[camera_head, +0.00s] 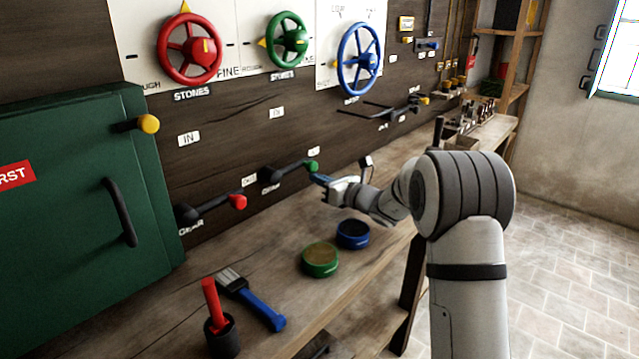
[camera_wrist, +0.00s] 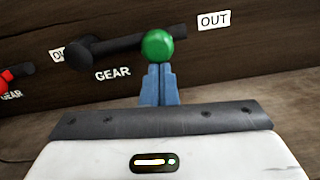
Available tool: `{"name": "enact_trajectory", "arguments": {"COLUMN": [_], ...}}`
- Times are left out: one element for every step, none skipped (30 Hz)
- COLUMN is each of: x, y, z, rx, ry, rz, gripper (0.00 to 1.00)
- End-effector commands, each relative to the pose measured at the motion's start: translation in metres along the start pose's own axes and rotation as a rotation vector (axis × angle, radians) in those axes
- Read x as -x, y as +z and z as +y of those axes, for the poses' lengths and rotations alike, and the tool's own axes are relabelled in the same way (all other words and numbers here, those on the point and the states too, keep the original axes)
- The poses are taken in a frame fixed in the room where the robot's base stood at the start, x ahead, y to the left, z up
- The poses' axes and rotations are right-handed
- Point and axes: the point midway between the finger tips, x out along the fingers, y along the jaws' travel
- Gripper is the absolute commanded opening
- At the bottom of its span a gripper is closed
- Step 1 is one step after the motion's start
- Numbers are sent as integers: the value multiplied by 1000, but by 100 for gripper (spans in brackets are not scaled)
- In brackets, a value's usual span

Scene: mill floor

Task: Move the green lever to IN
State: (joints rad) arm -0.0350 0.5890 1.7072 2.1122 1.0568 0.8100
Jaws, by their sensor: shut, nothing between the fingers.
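The green lever has a dark arm (camera_head: 290,171) running right from its pivot on the dark wall board to a green knob (camera_head: 312,166). The arm lies nearly level, rising slightly to the right. In the wrist view the green knob (camera_wrist: 157,47) shows in front of the arm, which points at an OUT label (camera_wrist: 214,20). An IN label (camera_head: 277,113) sits on the board above the pivot. My gripper (camera_head: 319,179) is shut and empty, its blue fingertips (camera_wrist: 160,68) right at the knob's lower edge. I cannot tell whether they touch it.
A red-knobbed lever (camera_head: 237,202) is to the left, with its own IN label (camera_head: 188,138). A green cabinet (camera_head: 70,240) stands at left.

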Motion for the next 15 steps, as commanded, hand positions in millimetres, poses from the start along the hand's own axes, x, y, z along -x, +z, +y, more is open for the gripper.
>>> {"name": "enact_trajectory", "arguments": {"x": [0, 0, 0, 0, 0, 0, 0, 0, 0, 0, 0, 0, 0, 0, 0], "y": [1, 1, 2, 2, 3, 4, 4, 5, 6, 6, 7, 8, 9, 10, 12], "z": [0, 0, 0, 0, 0, 0, 0, 0, -1, -1, -1, -1, -1, -1, -1], "rx": [10, 13, 18, 22, 26, 32, 36, 41, 49, 56, 64, 76, 86, 98, 117], "ry": [0, 0, 1, 1, 1, 1, 1, 1, 1, 1, 1, 1, 0, 0, 0], "rz": [-1, -1, -2, -2, -2, -2, -2, -3, -3, -3, -3, -3, -3, -3, -3], "gripper": [0, 0, 0, 0, 0, 0, 0, 0, 0, 0, 0, 0, 0, 0, 0]}}
